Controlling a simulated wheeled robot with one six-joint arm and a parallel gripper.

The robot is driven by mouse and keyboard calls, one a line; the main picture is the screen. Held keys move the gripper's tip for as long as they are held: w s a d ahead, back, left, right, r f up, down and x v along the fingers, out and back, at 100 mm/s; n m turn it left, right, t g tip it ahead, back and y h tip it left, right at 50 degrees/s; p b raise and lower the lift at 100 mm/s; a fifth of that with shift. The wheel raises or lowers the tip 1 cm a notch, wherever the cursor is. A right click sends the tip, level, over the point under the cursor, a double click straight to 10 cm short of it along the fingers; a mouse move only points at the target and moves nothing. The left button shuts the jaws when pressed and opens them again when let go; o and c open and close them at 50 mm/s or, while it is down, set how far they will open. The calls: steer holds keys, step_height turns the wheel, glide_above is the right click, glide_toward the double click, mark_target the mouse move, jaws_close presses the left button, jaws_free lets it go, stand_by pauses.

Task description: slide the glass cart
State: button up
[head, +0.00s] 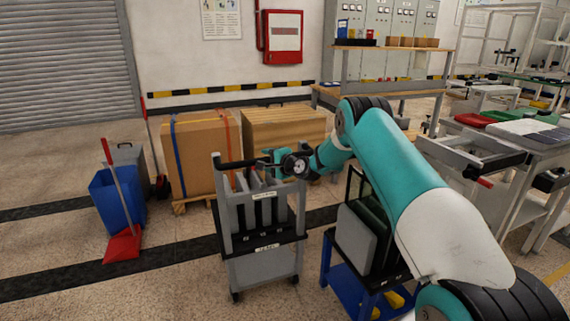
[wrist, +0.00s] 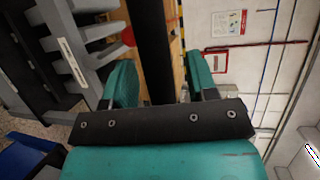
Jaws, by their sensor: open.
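A grey cart (head: 265,268) on castors stands in the middle of the head view. It has upright slotted dividers, a black shelf and small white labels that I cannot read. Its black handle bar (head: 236,164) runs along the top. My gripper (head: 280,160) is at the right end of this bar. In the wrist view the black bar (wrist: 155,45) passes between the two open fingers of my gripper (wrist: 163,82), with gaps beside it. A blue cart (head: 345,285) with a grey panel and a dark glass-like pane stands just right, partly behind my arm.
Cardboard boxes (head: 200,150) on a pallet stand behind the grey cart. A blue bin (head: 118,200) and a red dustpan (head: 123,245) are at left. Workbenches (head: 400,92) stand at the back right. Floor is free in front and to the left.

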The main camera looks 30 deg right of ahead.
steer(key=b+v, duration=0.1)
steer(key=v, duration=1.5)
steer(key=shift+s, duration=0.3)
steer(key=shift+d+r, duration=0.1)
steer(key=s+a+r+n+g+y+p, duration=0.25)
steer(key=a+r+n, duration=0.25)
steer(key=a, duration=0.4)
steer(key=s+a+r+n+g+y+p, duration=0.1)
steer(key=s+a+r+n+g, duration=0.3)
steer(key=a, duration=0.5)
steer(key=s+a+r+n+g+y+p, duration=0.25)
steer(key=a+r+n, duration=0.3)
steer(key=a, duration=0.35)
steer(key=s+a+r+n+g+h+p, duration=0.1)
steer(key=s+a+r+n+g, duration=0.1)
steer(key=s, duration=0.7)
steer(key=s+a+r+n+g+h+p, duration=0.2)
steer(key=s+r+n, duration=0.1)
steer(key=s, duration=0.5)
steer(key=s+a+r+n+g+h+p, duration=0.1)
steer(key=s+n, duration=0.3)
steer(key=s, duration=0.5)
steer(key=shift+s+a+r+n+g+p, duration=0.35)
steer(key=shift+a+r+g+p, duration=0.15)
steer(key=shift+r+g, duration=0.35)
